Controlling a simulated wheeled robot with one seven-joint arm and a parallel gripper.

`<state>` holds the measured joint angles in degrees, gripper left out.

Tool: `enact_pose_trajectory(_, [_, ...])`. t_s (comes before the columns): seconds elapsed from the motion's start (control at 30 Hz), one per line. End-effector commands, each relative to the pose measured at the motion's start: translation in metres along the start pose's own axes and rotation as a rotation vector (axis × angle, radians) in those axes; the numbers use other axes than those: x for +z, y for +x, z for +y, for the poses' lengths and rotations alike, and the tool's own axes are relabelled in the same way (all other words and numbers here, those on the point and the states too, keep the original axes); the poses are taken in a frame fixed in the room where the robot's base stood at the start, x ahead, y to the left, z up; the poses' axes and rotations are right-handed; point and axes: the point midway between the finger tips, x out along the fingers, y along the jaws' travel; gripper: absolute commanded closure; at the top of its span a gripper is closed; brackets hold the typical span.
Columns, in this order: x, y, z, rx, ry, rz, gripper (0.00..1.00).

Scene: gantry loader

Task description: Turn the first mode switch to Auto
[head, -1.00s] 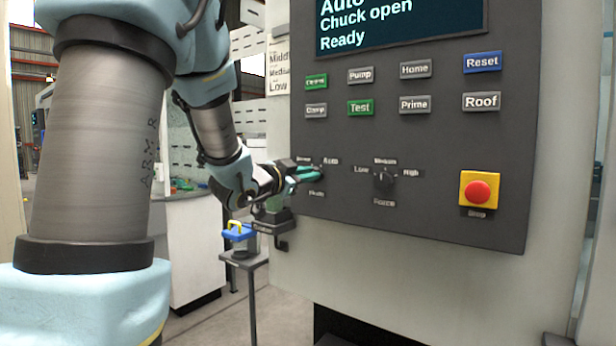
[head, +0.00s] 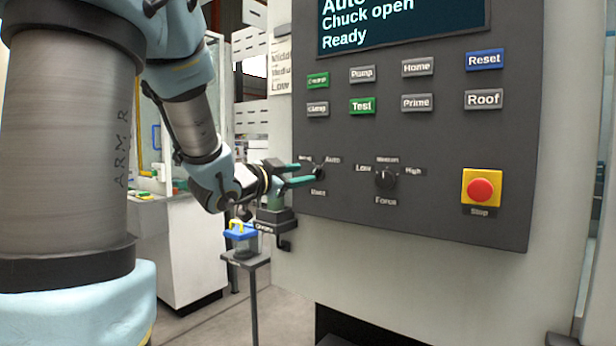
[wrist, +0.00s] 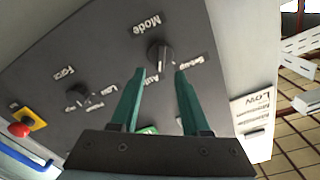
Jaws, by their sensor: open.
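The mode switch is a small dark knob (head: 319,172) on the grey control panel (head: 430,225), with Auto at its upper right and the word Mode below it. In the wrist view the knob (wrist: 160,55) sits just beyond the fingertips, in line with the gap. Its exact pointer direction is too small to tell. My gripper (head: 304,173) is open, its two green fingers parted and pointing at the knob. In the wrist view my gripper (wrist: 160,72) is empty. The screen (head: 400,22) reads Auto, Chuck open, Ready.
A second knob (head: 386,179), marked Low, Medium and High, is to the right. A red stop button (head: 481,187) is farther right. Several push buttons are above. A small stand (head: 245,260) with a blue-and-yellow item is below my gripper.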

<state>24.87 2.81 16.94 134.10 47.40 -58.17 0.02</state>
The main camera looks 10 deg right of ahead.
Motion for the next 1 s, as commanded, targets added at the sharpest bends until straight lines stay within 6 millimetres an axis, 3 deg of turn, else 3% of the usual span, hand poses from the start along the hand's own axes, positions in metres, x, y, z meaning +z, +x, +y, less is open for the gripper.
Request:
enact_pose_trajectory(0.1, [0.001, -0.026, 0.0, -0.004, 0.0, -0.001, 0.54])
enact_pose_trajectory(0.33, [0.001, -0.058, 0.0, -0.002, -0.001, 0.0, 0.54])
enact_pose_trajectory(0.83, [0.003, -0.065, -0.002, -0.008, -0.007, -0.019, 0.54])
enact_pose_trajectory(0.93, [0.018, -0.065, -0.011, -0.048, -0.04, -0.107, 0.54])
enact_pose_trajectory(1.0, [0.039, -0.069, -0.021, -0.097, -0.088, -0.223, 0.54])
